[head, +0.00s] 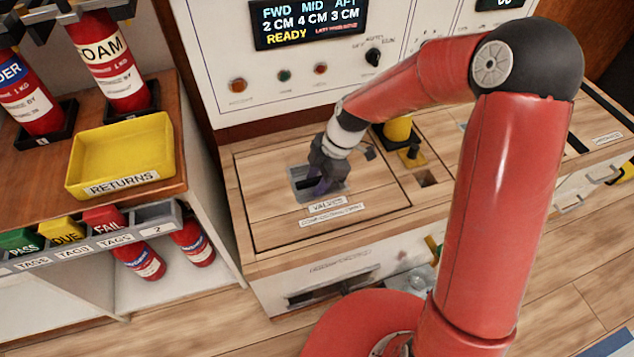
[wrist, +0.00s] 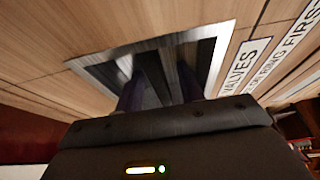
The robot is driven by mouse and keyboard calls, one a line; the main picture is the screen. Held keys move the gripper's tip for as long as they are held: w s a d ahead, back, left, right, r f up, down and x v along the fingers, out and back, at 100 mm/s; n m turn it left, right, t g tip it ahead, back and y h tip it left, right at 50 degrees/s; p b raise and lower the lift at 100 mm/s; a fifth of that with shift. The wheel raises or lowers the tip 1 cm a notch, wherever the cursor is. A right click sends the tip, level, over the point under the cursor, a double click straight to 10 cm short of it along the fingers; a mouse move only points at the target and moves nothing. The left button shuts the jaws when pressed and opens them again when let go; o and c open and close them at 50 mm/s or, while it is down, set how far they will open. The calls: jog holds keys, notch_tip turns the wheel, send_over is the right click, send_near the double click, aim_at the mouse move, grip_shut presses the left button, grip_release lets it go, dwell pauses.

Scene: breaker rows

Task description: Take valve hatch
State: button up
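The valve hatch (head: 270,215) is a square wooden panel set flush in the bench top, with a dark seam around it and a "VALVES" label at its front edge. A metal-rimmed recessed pull (head: 299,184) sits in it; the recess also shows in the wrist view (wrist: 95,66). My gripper (head: 318,187) points down into this recess. In the wrist view, its dark fingers (wrist: 160,92) reach into the recess, apart, with dark metal between them. Whether they press on that metal is hidden. The hatch looks level with the bench.
A control panel (head: 300,75) rises behind. A yellow returns tray (head: 122,152) and fire extinguishers (head: 105,60) are on the left shelf. My arm covers the right side.

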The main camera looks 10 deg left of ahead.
grip_shut()
dwell(1.3)
